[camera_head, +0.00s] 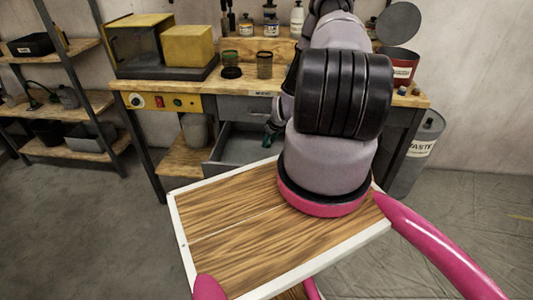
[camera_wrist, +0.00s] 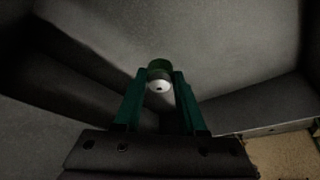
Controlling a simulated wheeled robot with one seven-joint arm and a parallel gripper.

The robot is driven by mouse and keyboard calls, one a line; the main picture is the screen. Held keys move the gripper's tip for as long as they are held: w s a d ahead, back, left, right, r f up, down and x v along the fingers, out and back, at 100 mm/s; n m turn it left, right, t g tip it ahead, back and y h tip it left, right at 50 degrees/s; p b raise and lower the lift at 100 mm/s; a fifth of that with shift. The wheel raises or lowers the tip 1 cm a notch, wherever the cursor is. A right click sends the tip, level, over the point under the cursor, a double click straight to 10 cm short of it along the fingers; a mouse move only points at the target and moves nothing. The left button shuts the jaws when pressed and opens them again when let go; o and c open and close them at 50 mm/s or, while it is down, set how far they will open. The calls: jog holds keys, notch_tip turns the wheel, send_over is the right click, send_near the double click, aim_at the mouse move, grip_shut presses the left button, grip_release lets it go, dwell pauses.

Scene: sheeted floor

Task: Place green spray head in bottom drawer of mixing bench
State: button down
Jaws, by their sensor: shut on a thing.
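The mixing bench (camera_head: 225,86) stands ahead with its bottom drawer (camera_head: 232,146) pulled open, grey inside. My gripper (camera_head: 270,135) reaches down at the right part of the open drawer, partly hidden by my arm. In the wrist view my gripper (camera_wrist: 159,84) has green fingers shut on the green spray head (camera_wrist: 159,66), a small round piece with a pale end. Grey drawer surfaces surround it there. I cannot tell whether the spray head touches the drawer floor. In the head view I cannot tell it apart from the green fingers.
A closed upper drawer (camera_head: 245,108) sits above the open one. A yellow-and-black machine (camera_head: 140,45), a yellow box (camera_head: 187,45) and jars stand on the bench top. A grey waste bin (camera_head: 418,150) is at right, a shelf rack (camera_head: 75,100) at left. Floor at left is clear.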

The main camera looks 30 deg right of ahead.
aim_at(267, 155)
jog(key=shift+f, duration=2.8)
jog(key=shift+f, duration=0.15)
jog(key=shift+c, duration=2.4)
grip_release()
